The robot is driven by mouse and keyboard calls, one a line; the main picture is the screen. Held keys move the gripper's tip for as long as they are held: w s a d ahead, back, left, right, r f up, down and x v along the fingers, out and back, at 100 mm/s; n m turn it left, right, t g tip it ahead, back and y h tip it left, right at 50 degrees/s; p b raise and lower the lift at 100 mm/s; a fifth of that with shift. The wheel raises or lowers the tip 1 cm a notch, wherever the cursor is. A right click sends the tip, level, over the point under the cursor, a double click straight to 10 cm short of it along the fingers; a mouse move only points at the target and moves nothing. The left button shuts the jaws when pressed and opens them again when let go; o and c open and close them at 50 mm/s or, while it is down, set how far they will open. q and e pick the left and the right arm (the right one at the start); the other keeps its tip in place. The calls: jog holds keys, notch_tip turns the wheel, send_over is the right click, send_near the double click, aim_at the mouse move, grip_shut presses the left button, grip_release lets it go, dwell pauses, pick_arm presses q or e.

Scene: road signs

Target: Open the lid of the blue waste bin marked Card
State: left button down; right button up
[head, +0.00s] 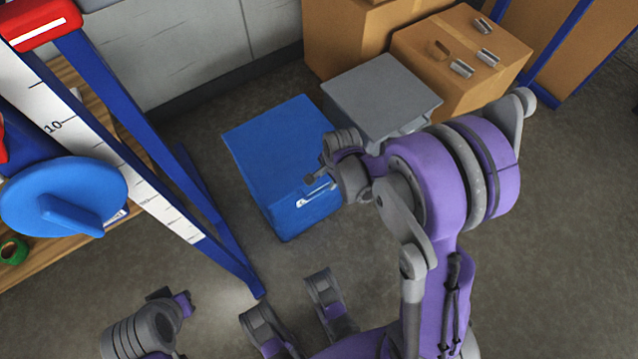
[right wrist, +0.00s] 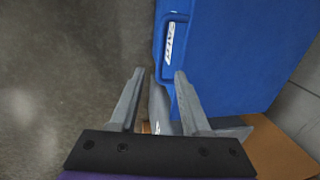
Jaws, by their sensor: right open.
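The blue bin (head: 270,150) stands on the floor in the middle of the head view, its flat blue top lying closed. A white label (head: 316,196) is on its front; in the right wrist view the label (right wrist: 171,42) is seen turned on its side. My right gripper (head: 314,180) is at the bin's front right edge, partly hidden by my own wrist. In the right wrist view the bin (right wrist: 235,55) fills the upper right, and the gripper (right wrist: 155,75) is open with nothing held. Contact with the bin cannot be told. My left gripper is not in view.
A grey bin (head: 375,92) stands right beside the blue one. Cardboard boxes (head: 465,60) with metal clips are behind it. A grey wall (head: 180,50) is at the back.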

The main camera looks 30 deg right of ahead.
aim_at(323, 188)
jog(key=f, duration=0.2)
jog(key=w+f+b, duration=0.1)
jog(key=f, duration=0.2)
jog(key=f+b, duration=0.1)
jog(key=f, duration=0.2)
jog(key=shift+w, duration=0.35)
jog(key=shift+c, duration=0.2)
grip_shut()
jog(key=shift+r, duration=0.1)
dwell(0.6)
